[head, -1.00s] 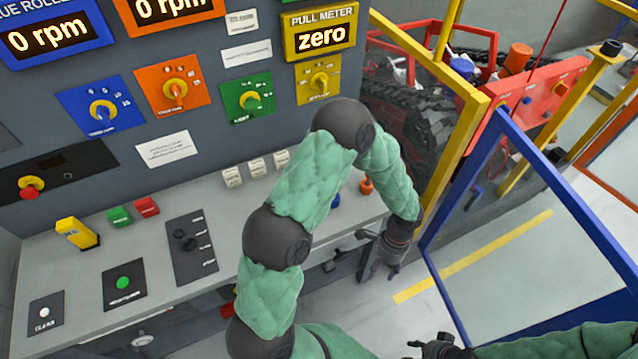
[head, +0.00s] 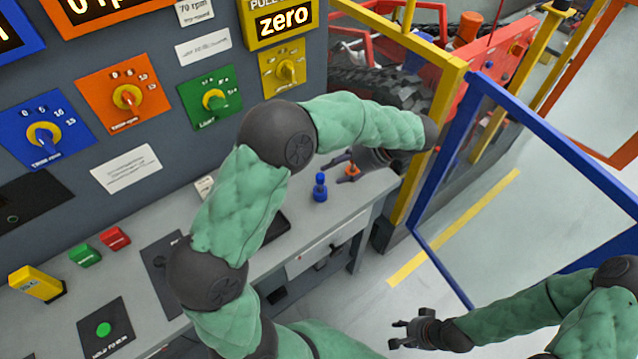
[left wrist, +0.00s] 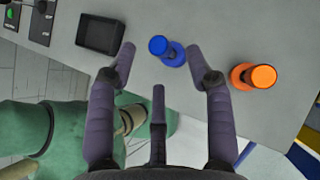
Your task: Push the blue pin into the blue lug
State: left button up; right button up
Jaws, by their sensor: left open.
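The blue pin (head: 320,188) stands upright on the grey console shelf near its right end. In the left wrist view, the blue pin (left wrist: 166,50) shows between and just beyond my open left fingertips, with nothing gripped. My right gripper (head: 398,335) is open and empty over the floor at the lower right. I cannot make out a blue lug.
An orange pin (head: 352,169) stands right beside the blue one. A dark box (left wrist: 101,34) lies on the shelf to the left in the wrist view. A yellow post (head: 425,150) and blue-framed gate (head: 560,150) stand right. A red tracked carrier (head: 495,60) is behind.

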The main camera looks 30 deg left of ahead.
aim_at(323, 182)
pick_arm(q)
jog(key=shift+x, duration=1.2)
jog(key=f+b, duration=0.1)
jog(key=a+f+b, duration=0.1)
jog(key=s+a+f, duration=0.1)
jog(key=f, duration=0.1)
jog(key=shift+b, duration=0.4)
jog(key=shift+a+f, duration=0.25)
jog(key=shift+a, duration=0.1)
grip_shut()
